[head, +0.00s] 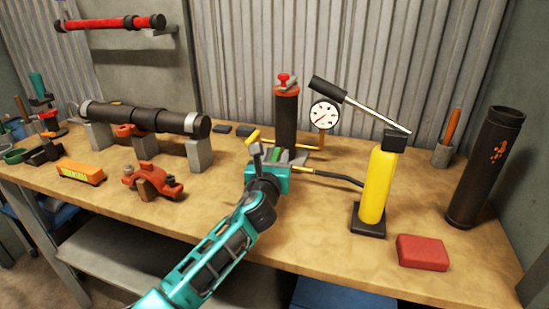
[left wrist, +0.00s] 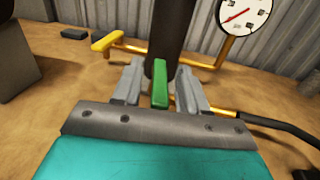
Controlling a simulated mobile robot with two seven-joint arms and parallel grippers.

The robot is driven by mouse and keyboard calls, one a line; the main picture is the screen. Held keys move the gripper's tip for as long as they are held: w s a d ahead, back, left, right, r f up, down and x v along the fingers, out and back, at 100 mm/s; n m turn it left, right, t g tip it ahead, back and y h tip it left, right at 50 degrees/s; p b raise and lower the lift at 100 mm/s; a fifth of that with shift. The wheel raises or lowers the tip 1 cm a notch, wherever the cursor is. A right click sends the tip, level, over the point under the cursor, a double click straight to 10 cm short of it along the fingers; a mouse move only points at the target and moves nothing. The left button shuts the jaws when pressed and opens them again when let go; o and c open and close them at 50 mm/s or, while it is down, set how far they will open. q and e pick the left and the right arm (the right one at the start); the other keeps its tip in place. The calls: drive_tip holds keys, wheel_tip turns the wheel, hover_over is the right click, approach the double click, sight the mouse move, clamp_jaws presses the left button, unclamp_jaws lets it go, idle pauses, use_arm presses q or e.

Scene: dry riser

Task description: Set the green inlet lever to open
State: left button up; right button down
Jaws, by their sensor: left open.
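The green inlet lever (left wrist: 159,84) stands in the left wrist view between the two grey fingers of my left gripper (left wrist: 160,85). The fingers are apart, with a finger on each side of the lever. I cannot tell whether either finger touches it. In the head view my left gripper (head: 281,153) reaches to the foot of the dark riser pipe (head: 286,122), and a bit of the green lever (head: 275,154) shows by the fingers. Yellow pipework (left wrist: 135,47) runs beside the riser. My right gripper is not in view.
A pressure gauge (head: 324,115) stands right of the riser. A yellow hand pump (head: 377,185) with a raised handle stands further right, joined by a black hose (head: 335,176). A red box (head: 422,252) lies at the bench front. An orange clamp (head: 152,181) lies left of my arm.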

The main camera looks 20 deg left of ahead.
use_arm(q)
drive_tip(key=shift+s, duration=0.1)
drive_tip(key=shift+s, duration=0.35)
drive_tip(key=s, duration=0.3)
drive_tip(key=s+p, duration=0.1)
drive_tip(key=s, duration=0.3)
drive_tip(key=s+d, duration=0.1)
drive_tip(key=s, duration=0.2)
drive_tip(key=shift+s+d+p, duration=0.1)
drive_tip(key=shift+s+p, duration=0.15)
drive_tip(key=shift+p, duration=0.15)
drive_tip(key=shift+s, duration=0.7)
drive_tip(key=shift+c, duration=0.3)
